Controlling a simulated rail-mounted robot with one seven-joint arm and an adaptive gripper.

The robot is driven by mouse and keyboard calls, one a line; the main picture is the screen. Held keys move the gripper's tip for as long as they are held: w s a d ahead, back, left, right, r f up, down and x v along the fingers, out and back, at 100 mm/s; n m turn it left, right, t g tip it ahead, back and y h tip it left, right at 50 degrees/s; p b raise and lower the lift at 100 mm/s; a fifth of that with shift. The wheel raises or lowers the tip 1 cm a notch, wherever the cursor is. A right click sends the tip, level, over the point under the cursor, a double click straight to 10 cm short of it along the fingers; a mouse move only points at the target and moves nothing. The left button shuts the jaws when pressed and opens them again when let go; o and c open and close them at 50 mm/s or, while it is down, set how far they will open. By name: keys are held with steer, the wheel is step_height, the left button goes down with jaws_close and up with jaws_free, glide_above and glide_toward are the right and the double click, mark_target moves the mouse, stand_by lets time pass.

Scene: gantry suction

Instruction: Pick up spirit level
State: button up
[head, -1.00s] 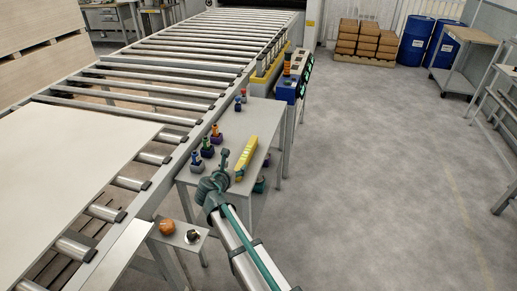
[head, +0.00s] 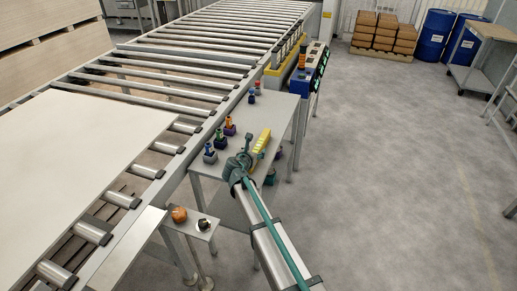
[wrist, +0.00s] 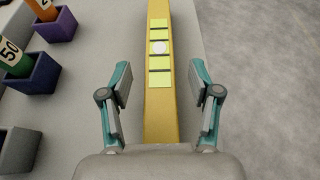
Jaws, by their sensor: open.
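The spirit level (head: 262,141) is a yellow bar with pale green windows, lying on a small grey side table (head: 266,112). In the wrist view the spirit level (wrist: 159,85) runs lengthwise up the middle of the picture. My gripper (wrist: 160,88) is open, with one finger on each side of the bar and a visible gap to it on both sides. In the head view my gripper (head: 243,155) is at the near end of the level and hides part of it. The height of the fingers above the table is hard to tell.
Small coloured holders stand left of the level, including a purple box (wrist: 55,22) and a dark blue box (wrist: 34,73). The roller conveyor (head: 190,82) with a large pale board (head: 85,135) runs along the left. Open floor (head: 400,180) lies to the right.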

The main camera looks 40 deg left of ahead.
steer(key=shift+w, duration=0.1)
jaws_close()
stand_by(0.3)
